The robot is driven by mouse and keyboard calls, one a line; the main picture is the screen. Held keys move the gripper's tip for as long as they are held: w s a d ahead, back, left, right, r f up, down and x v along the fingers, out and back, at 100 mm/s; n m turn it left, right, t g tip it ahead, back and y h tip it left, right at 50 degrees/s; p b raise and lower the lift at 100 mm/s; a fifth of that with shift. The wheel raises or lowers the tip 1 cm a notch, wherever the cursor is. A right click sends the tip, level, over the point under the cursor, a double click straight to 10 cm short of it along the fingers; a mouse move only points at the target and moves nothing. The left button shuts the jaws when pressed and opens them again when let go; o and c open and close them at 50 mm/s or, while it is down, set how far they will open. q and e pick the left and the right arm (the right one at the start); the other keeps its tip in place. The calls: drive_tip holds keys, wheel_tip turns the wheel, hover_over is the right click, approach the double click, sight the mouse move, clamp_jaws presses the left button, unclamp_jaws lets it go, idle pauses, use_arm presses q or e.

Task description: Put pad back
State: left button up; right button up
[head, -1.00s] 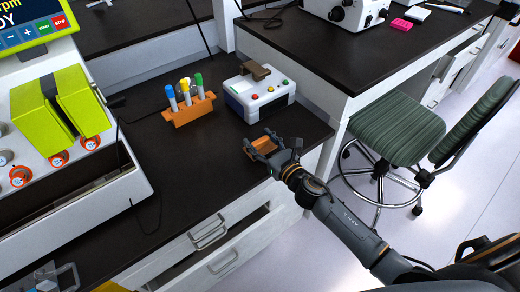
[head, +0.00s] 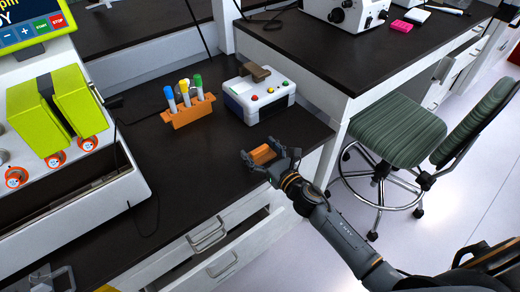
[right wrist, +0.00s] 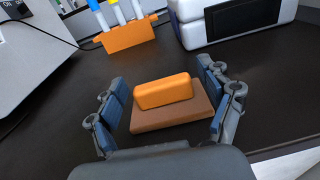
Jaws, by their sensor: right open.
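The pad (head: 263,154) is a small orange block on a flat brown base. It lies on the dark bench top near the front right edge. In the right wrist view the pad (right wrist: 163,93) sits between the two fingers of my right gripper (right wrist: 165,98). The fingers are open, with a gap on both sides of the pad. The right gripper (head: 256,162) also shows in the head view, reaching in from the right. My left gripper is not in view.
A white and blue device (head: 260,100) with coloured buttons and a brown block on top stands behind the pad. An orange rack (head: 188,111) with several capped tubes stands to its left. A large machine (head: 90,190) fills the left. A drawer (head: 235,245) is partly open below.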

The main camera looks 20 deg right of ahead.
drive_tip(key=shift+r, duration=0.15)
drive_tip(key=shift+s+d, duration=0.1)
drive_tip(key=shift+s, duration=0.1)
drive_tip(key=f+b+v, duration=0.1)
drive_tip(key=v, duration=1)
drive_tip(key=s+d+f+m+g+h, duration=0.1)
drive_tip(key=s+d+f+m+g, duration=0.15)
drive_tip(key=f+m, duration=0.55)
drive_tip(key=s+d+f+m+g+h, duration=0.15)
drive_tip(key=s+f+m, duration=0.3)
drive_tip(key=f, duration=0.75)
drive_tip(key=s+d+f+m+g+h, duration=0.25)
drive_tip(key=f+m, duration=0.35)
drive_tip(key=f, duration=0.4)
drive_tip(key=s+a+f+m+g, duration=0.1)
drive_tip(key=s+f+m+g, duration=0.2)
drive_tip(key=s+f+m, duration=0.3)
drive_tip(key=s+a+f+m+g, duration=0.1)
drive_tip(key=s+f+m+g, duration=0.2)
drive_tip(key=s, duration=1.1)
drive_tip(key=s+a+f+m+g, duration=0.1)
drive_tip(key=s+f+m+g, duration=0.2)
drive_tip(key=s+f+m, duration=0.6)
drive_tip(key=shift+s+a, duration=0.25)
drive_tip(key=shift+s, duration=0.6)
drive_tip(key=shift+m, duration=0.25)
